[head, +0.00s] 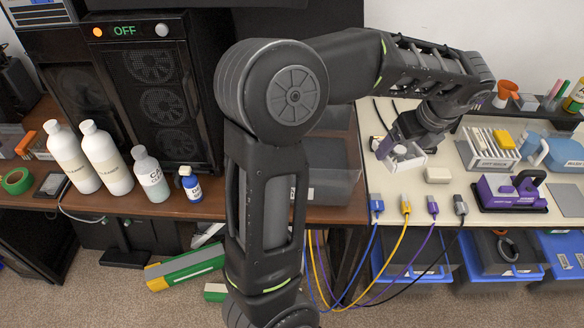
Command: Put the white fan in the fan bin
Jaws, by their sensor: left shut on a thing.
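My left gripper (385,150) reaches over the white table at the right and points down, close to the tabletop. It is shut on a small white object (408,157), which appears to be the white fan; the fingers partly cover it. A clear-walled bin (338,185) stands on the brown desk left of the gripper, partly hidden behind my arm. It has a small white label that I cannot read, so I cannot tell if it is the fan bin. My right gripper is not in view.
A white block (438,175) lies right of the gripper, near a purple tool (508,190) and a labelled tray (487,150). Cable plugs line the white table's front edge. White bottles (68,158) and a black PC case (160,90) stand at left.

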